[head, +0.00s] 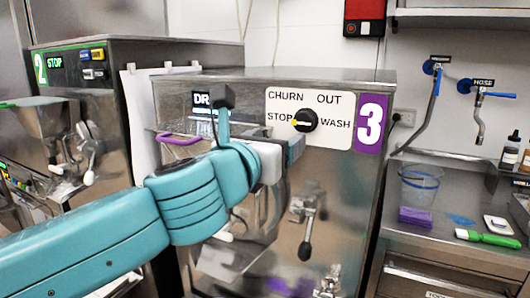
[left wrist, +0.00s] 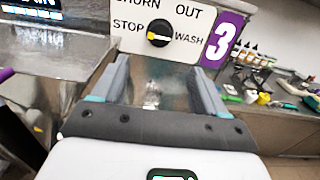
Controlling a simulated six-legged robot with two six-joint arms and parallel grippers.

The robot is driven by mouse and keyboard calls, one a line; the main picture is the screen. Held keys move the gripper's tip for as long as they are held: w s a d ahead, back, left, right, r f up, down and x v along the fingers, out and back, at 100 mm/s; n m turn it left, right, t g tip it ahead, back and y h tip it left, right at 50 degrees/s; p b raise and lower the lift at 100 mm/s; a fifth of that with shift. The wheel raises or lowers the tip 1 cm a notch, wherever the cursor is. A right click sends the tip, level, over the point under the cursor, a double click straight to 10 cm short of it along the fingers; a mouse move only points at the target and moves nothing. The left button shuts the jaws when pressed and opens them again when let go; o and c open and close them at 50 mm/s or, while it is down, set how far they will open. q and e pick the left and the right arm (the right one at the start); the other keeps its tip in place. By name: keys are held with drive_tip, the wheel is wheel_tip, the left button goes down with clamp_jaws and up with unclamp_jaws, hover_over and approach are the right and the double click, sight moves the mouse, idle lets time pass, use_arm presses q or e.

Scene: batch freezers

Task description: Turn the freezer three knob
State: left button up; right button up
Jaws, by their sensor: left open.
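The freezer three knob (head: 306,120) is a round black knob on a white label panel marked CHURN, OUT, STOP and WASH. Its yellow mark is on the left, towards STOP. A purple "3" plate (head: 370,125) is to its right. My left gripper (head: 295,147) is in front of the freezer, just below and left of the knob. In the left wrist view its two fingers (left wrist: 158,70) are apart with nothing between them, and the knob (left wrist: 160,33) shows beyond and above the gap, apart from the fingers. My arm hides part of the freezer front. My right gripper is not in view.
Freezer two (head: 110,60) stands at the left. A purple handle (head: 180,139) and a black-handled dispensing tap (head: 306,235) stick out from freezer three's front. At the right, a steel counter holds a clear container (head: 420,186), a purple sponge (head: 415,217) and a green-handled tool (head: 488,238).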

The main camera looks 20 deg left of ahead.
use_arm(q)
drive_tip(key=shift+s+a, duration=0.1)
drive_tip(key=shift+s, duration=1.7)
